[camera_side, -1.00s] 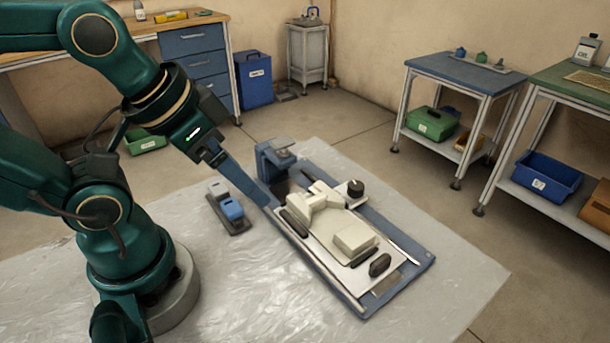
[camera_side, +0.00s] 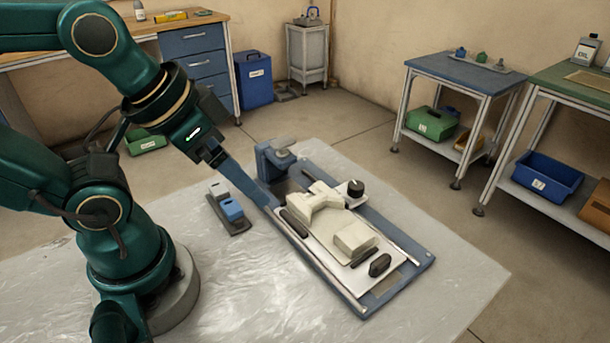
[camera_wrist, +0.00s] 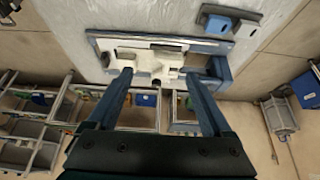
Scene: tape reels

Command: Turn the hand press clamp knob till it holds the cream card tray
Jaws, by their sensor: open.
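The hand press has a blue base (camera_side: 415,268) lying on the covered floor. A round black knob (camera_side: 355,188) stands on a pale disc at its right edge. Cream blocks (camera_side: 355,237) sit on a white plate (camera_side: 345,278) on the base; I cannot tell which cream part is the card tray. In the side view my gripper (camera_side: 267,204) reaches down in front of the press's left edge, its fingers overlapping. In the wrist view my gripper (camera_wrist: 158,76) is open and empty, fingertips wide apart, with the press beyond them. Contact with the press cannot be judged.
A dark holder with a grey and a blue block (camera_side: 231,210) lies left of the press. A blue upright bracket (camera_side: 268,160) rises at the press's far end. The sheet (camera_side: 440,305) right of the press is bare. Tables stand well back.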

